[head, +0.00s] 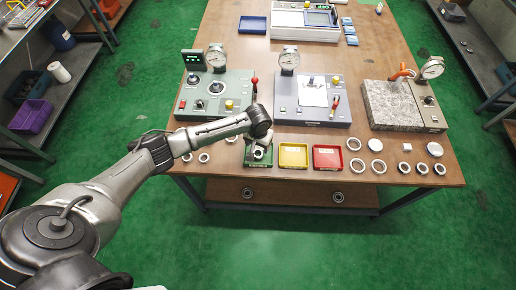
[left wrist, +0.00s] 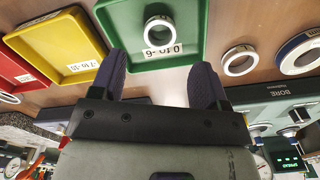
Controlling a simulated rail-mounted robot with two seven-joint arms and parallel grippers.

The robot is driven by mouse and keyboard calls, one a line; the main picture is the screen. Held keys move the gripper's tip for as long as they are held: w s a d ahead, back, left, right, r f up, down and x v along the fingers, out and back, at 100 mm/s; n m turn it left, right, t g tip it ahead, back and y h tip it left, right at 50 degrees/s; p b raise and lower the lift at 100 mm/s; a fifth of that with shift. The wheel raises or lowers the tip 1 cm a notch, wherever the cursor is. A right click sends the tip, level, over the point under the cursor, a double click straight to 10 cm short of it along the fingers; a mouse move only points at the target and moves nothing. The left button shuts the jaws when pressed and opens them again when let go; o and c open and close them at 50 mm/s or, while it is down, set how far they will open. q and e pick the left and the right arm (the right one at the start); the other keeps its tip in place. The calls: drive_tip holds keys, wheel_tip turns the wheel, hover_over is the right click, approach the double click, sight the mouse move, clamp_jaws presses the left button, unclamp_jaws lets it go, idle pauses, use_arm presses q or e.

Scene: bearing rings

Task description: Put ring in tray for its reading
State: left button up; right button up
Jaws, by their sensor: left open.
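A small metal ring (left wrist: 158,29) lies in the green tray (left wrist: 190,58), partly over its white label, in the left wrist view. The green tray (head: 249,163) is at the table's front edge in the head view, partly covered by my gripper. My left gripper (head: 258,150) is above this tray. In the left wrist view the left gripper (left wrist: 161,82) has its two dark fingers spread apart with nothing between them. The yellow tray (head: 293,165) and the red tray (head: 328,167) stand beside the green one. My right gripper is out of view.
Loose rings (head: 357,165) lie at the front right, and a few (head: 204,157) at the front left. Behind stand a green gauge station (head: 190,105), a grey-blue one (head: 287,112) and a granite block (head: 388,107) with a dial gauge. Two rings sit on the lower shelf (head: 290,193).

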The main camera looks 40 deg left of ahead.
use_arm(q)
wheel_tip(320, 180, up, 6)
drive_tip(key=s+d+f+m+t+h, duration=0.1)
drive_tip(key=s+d+f+m, duration=0.15)
drive_tip(key=s+d, duration=0.5)
drive_tip(key=s+d+f+m+t+h, duration=0.1)
drive_tip(key=s+d+f+m, duration=0.15)
drive_tip(key=s+d, duration=0.55)
drive_tip(key=s+a+r+y, duration=0.1)
drive_tip(key=s+a+r, duration=0.1)
drive_tip(key=s, duration=0.5)
drive_tip(key=s+a+r+t, duration=0.1)
drive_tip(key=s+a+r, duration=0.1)
drive_tip(key=s, duration=0.6)
drive_tip(key=shift+a+r+t+y+p, duration=0.3)
drive_tip(key=shift+r+y, duration=0.1)
drive_tip(key=shift+r, duration=0.5)
drive_tip(key=shift+o, duration=0.4)
drive_tip(key=shift+d, duration=0.1)
drive_tip(key=shift+w, duration=0.1)
